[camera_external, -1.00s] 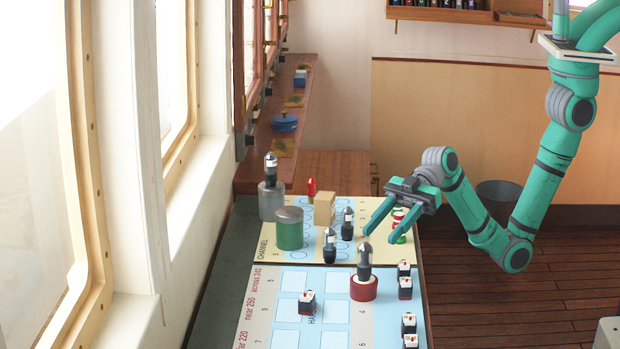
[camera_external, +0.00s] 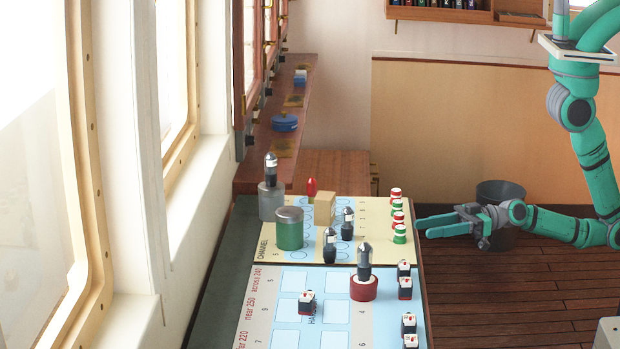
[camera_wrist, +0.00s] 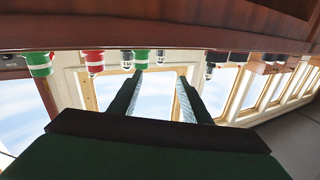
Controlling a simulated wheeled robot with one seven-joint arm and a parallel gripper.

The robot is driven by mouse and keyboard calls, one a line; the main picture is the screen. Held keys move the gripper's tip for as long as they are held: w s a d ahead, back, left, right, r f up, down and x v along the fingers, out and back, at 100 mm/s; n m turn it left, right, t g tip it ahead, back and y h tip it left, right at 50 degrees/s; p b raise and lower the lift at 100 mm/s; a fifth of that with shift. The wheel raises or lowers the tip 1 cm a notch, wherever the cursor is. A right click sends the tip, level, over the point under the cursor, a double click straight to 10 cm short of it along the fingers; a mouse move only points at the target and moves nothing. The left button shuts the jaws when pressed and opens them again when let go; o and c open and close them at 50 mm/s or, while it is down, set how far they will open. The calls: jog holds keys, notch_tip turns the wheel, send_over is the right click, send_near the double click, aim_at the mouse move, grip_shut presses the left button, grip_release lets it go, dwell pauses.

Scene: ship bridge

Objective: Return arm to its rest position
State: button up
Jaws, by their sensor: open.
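My gripper (camera_external: 440,224) is a teal parallel gripper on my teal arm. In the external view it is just off the right edge of the table, beside the row of red and green pieces (camera_external: 397,215). In the wrist view its two dark fingers (camera_wrist: 155,98) are apart with nothing between them.
The table holds a yellow board (camera_external: 283,249) and a blue board (camera_external: 262,310) with several small pieces, a green cylinder (camera_external: 289,230) and a grey cylinder (camera_external: 270,203). A dark bin (camera_external: 500,192) stands behind my arm. Wooden floor lies open at right.

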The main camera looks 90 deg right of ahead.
jog(key=s+d+f+m+h, duration=0.1)
jog(key=s+d+f+h, duration=0.2)
jog(key=s+d, duration=0.4)
jog(key=s+d+f+m+g+h, duration=0.1)
jog(key=s+d+f, duration=0.4)
jog(key=s, duration=1)
jog(key=d+m+h, duration=0.1)
jog(key=d+h, duration=0.1)
jog(key=shift+d+m+h, duration=0.3)
jog(key=shift+h, duration=0.1)
